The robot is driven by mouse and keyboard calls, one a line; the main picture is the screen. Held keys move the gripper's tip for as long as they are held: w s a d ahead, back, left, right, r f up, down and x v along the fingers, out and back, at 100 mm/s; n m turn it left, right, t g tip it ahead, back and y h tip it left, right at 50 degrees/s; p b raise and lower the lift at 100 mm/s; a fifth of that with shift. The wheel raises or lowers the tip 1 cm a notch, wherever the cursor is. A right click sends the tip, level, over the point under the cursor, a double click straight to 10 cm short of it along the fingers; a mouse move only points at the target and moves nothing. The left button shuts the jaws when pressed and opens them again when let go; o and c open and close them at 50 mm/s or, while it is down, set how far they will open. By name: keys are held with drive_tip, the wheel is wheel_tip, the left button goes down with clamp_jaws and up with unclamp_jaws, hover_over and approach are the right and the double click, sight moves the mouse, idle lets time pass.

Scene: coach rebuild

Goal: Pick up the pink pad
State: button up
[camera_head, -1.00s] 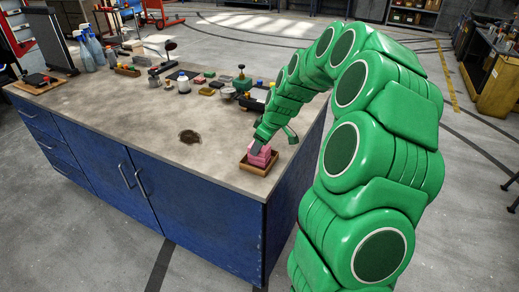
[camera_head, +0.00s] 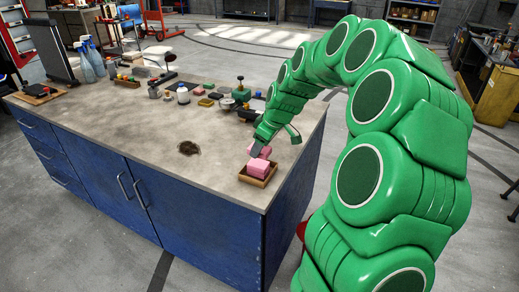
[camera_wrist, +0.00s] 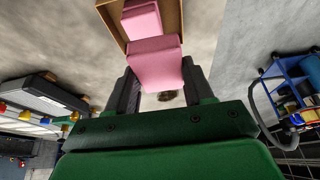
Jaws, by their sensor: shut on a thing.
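My gripper (camera_head: 257,150) is shut on a pink pad (camera_head: 265,152) above the right front corner of the workbench. The wrist view shows this held pad (camera_wrist: 156,65) between the two dark fingers of my gripper (camera_wrist: 160,86). A second pink pad (camera_head: 257,168) lies in a small tan tray (camera_head: 256,182) under my gripper. The tray (camera_wrist: 172,16) and the pad in it (camera_wrist: 141,20) also show at the top of the wrist view. I cannot tell exactly how high the held pad is above the lower one.
The workbench (camera_head: 120,125) has a dark stain (camera_head: 187,149) left of the tray. Small bottles, blocks and tools stand along its back, including a white bottle (camera_head: 183,95). Spray bottles (camera_head: 92,58) stand at the far left.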

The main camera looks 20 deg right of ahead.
sight(262, 154)
drive_tip(key=s+r, duration=0.3)
drive_tip(key=shift+a+r, duration=0.2)
drive_tip(key=shift+r, duration=0.1)
drive_tip(key=s+a+r, duration=0.1)
drive_tip(key=s+r, duration=0.2)
drive_tip(key=s, duration=0.5)
drive_tip(key=shift+s+r, duration=0.3)
